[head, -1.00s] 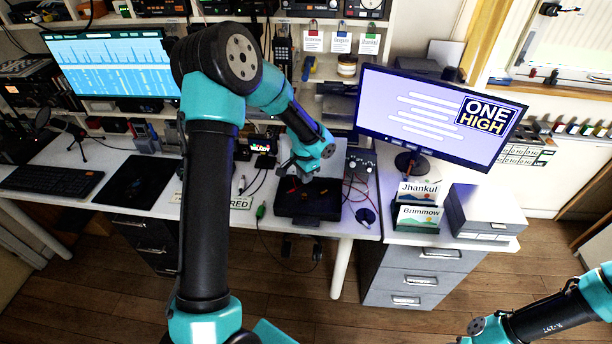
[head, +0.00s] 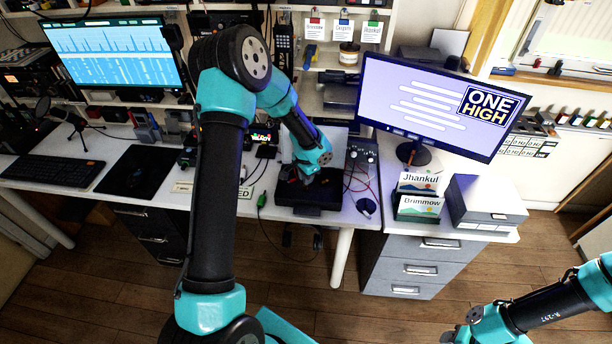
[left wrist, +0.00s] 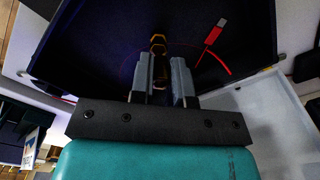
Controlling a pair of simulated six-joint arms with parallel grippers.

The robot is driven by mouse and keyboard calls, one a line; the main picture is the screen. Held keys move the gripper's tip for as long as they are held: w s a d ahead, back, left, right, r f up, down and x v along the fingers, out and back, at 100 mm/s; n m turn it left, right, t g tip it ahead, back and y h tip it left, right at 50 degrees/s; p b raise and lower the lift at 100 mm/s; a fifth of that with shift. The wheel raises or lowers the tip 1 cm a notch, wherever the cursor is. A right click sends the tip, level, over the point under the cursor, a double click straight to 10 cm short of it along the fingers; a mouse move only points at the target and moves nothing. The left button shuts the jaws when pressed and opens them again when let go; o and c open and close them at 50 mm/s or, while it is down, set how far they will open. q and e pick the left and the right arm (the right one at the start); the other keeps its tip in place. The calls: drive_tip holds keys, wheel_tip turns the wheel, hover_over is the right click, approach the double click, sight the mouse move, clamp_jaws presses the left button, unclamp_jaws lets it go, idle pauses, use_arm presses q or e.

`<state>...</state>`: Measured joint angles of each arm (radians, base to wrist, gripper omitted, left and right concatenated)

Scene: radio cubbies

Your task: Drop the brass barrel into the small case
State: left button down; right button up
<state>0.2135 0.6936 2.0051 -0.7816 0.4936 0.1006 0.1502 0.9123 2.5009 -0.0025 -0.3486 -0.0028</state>
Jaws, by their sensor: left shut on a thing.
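The small case (head: 322,208) is a dark open case on the front edge of the white desk in the head view. In the left wrist view its dark inside (left wrist: 100,50) fills the upper picture. My left gripper (head: 307,180) points down over the case. In the left wrist view its two grey fingers (left wrist: 161,75) are shut on the brass barrel (left wrist: 158,42), a narrow gold piece that sticks out past the fingertips. The gap between the barrel and the case floor is unclear. My right arm enters at the lower right, its fingertips out of frame.
A red lead with a pale plug (left wrist: 214,34) lies inside the case. A grey box with knobs (head: 361,160) and red wires stands right of the case. A black mat (head: 139,173) lies to the left. A monitor (head: 440,107) stands at the back right.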

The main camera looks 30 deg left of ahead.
use_arm(q)
drive_tip(key=c, duration=1)
unclamp_jaws()
drive_tip(key=shift+r, duration=0.1)
wheel_tip(320, 180, up, 17)
drive_tip(key=shift+r, duration=0.1)
idle(0.3)
